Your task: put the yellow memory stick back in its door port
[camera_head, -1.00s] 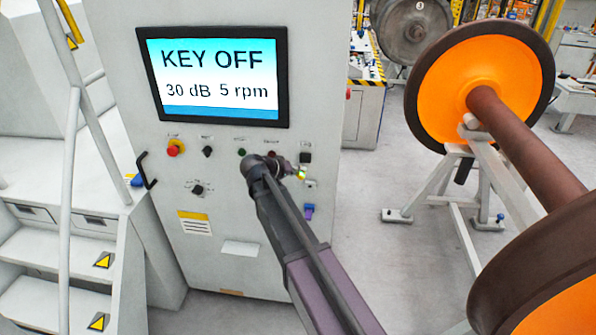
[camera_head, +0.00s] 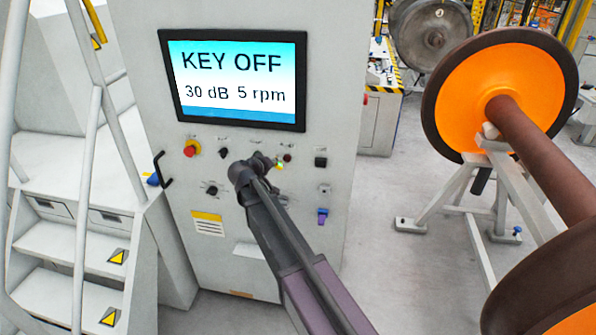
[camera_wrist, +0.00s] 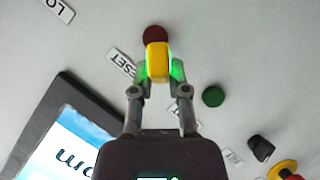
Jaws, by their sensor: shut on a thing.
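My gripper (camera_wrist: 158,75) is shut on the yellow memory stick (camera_wrist: 157,62), which sits between its green-lit fingertips in the wrist view. In the head view a small yellow-green spot at my gripper (camera_head: 277,165) shows the stick in front of the grey cabinet door. In the wrist view the stick partly covers a dark red button (camera_wrist: 154,34) beside the RESET label (camera_wrist: 122,62). A small light plate (camera_head: 324,188), perhaps the door port, is below and right of my gripper in the head view. I cannot make out its opening.
A blue-purple piece (camera_head: 322,215) sticks out of the door below the plate. A black switch (camera_head: 320,162), a red knob (camera_head: 191,149) and a black handle (camera_head: 162,170) also project. The screen (camera_head: 236,80) is above. An orange wheelset (camera_head: 500,95) stands to the right.

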